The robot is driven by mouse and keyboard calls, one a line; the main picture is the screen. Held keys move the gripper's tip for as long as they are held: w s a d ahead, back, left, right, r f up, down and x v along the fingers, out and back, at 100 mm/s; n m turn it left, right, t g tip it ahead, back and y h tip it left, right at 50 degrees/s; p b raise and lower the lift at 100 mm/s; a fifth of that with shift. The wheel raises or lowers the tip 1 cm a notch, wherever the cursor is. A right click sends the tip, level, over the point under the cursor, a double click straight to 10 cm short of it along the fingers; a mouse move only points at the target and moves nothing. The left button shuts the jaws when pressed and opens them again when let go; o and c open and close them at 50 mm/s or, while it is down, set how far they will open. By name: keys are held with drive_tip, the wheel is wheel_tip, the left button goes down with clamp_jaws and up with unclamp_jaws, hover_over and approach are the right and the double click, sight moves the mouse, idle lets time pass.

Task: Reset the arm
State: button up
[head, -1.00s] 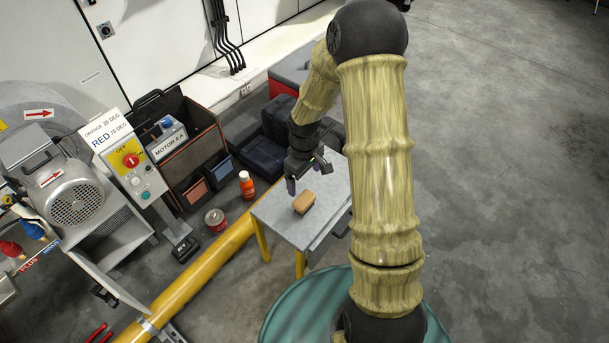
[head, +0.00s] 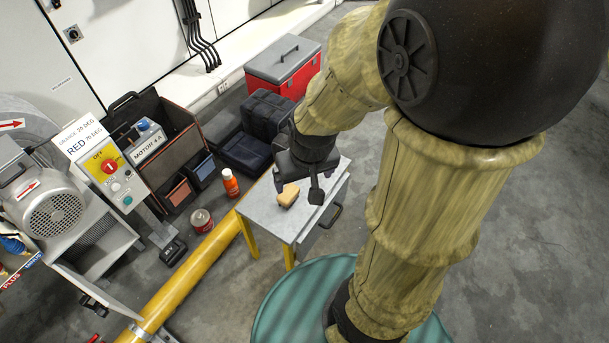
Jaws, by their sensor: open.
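My arm rises on the right side of the head view and bends over at a large dark joint. My gripper (head: 297,188) hangs from its end over the small grey table. A tan block (head: 288,196) rests on the tabletop (head: 262,205), just below and beside the gripper in the picture. The fingers are partly hidden, and I cannot tell the exact gap between them and the block. The gripper is open and holds nothing that I can see.
A yellow pipe (head: 190,287) runs along the floor by the table. An orange bottle (head: 230,183) and a can (head: 202,220) stand left of it. A control box (head: 107,168), tool bin (head: 187,139), dark case (head: 267,112) and red cooler (head: 285,72) stand behind. Floor at right is clear.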

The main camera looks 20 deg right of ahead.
drive_tip(key=shift+s+r, duration=0.1)
drive_tip(key=w+p+v, duration=0.3)
drive_tip(key=p+v, duration=1.2)
drive_tip(key=p, duration=0.1)
drive_tip(key=w+r+p+v, duration=0.1)
drive_tip(key=w+p+v, duration=0.3)
drive_tip(key=p+v, duration=1.1)
drive_tip(key=shift+p+v, duration=0.4)
drive_tip(key=shift+v, duration=0.35)
